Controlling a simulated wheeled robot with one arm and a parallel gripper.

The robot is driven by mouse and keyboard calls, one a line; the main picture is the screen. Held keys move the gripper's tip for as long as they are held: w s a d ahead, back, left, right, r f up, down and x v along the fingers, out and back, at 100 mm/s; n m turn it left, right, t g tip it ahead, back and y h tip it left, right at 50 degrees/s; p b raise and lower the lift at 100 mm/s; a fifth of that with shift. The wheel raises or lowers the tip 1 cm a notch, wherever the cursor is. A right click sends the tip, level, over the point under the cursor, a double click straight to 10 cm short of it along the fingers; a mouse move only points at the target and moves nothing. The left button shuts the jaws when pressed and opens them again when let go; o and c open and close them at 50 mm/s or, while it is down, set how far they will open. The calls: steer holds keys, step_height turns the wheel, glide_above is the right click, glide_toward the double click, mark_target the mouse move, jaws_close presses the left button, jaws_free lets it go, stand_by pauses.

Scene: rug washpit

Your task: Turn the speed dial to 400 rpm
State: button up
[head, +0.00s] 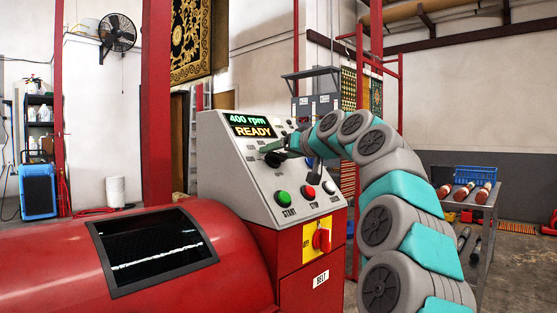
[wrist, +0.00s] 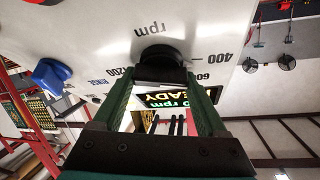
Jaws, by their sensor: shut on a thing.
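The grey control panel (head: 222,150) has a display (head: 252,126) that reads "400 rpm" and "READY". In the wrist view, turned over, the black speed dial (wrist: 160,58) sits on the panel face with "rpm", "400", "600" and what looks like "1200" printed around it. My gripper (wrist: 160,85) is shut on the dial, one green finger on each side. The dial's pointer mark cannot be made out.
Below the dial are a green START button (head: 282,197) and a red STOP button (head: 311,191). A red rotary switch (head: 321,239) on a yellow plate is on the machine's front. A blue knob (wrist: 52,75) is beside the dial in the wrist view. The red drum (head: 60,255) lies left.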

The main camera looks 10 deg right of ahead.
steer(key=shift+n+y, duration=0.6)
steer(key=shift+n, duration=0.6)
steer(key=o, duration=1.3)
steer(key=shift+s, duration=0.15)
steer(key=b+v, duration=0.1)
steer(key=v, duration=0.6)
steer(key=shift+d+r, duration=0.15)
steer(key=shift+d, duration=0.05)
steer(key=shift+s, duration=0.1)
